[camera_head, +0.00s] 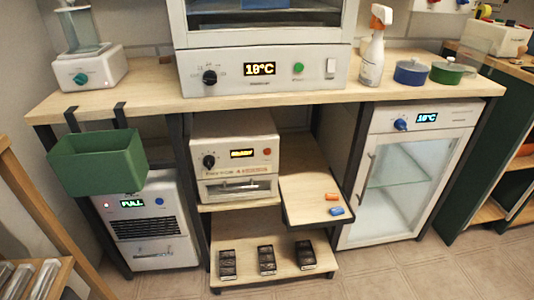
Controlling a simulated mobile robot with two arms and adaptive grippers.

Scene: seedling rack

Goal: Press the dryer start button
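Several appliances carry buttons, and I cannot tell for sure which is the dryer. The large white cabinet (220,82) on the bench has a 10°C display (260,69), a black knob (209,77), a round green button (298,67) and a white switch (331,67). The smaller white unit (220,157) on the shelf below has a lit display (241,153), a black knob (209,161) and a small orange-red button (267,152). A vented white unit (170,254) at lower left shows FULL (132,204). Neither gripper is in view.
A green bin (97,165) hangs off the bench front at left. A glass-door cabinet (390,119) stands at right. Three black trays (266,260) lie on the low shelf.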

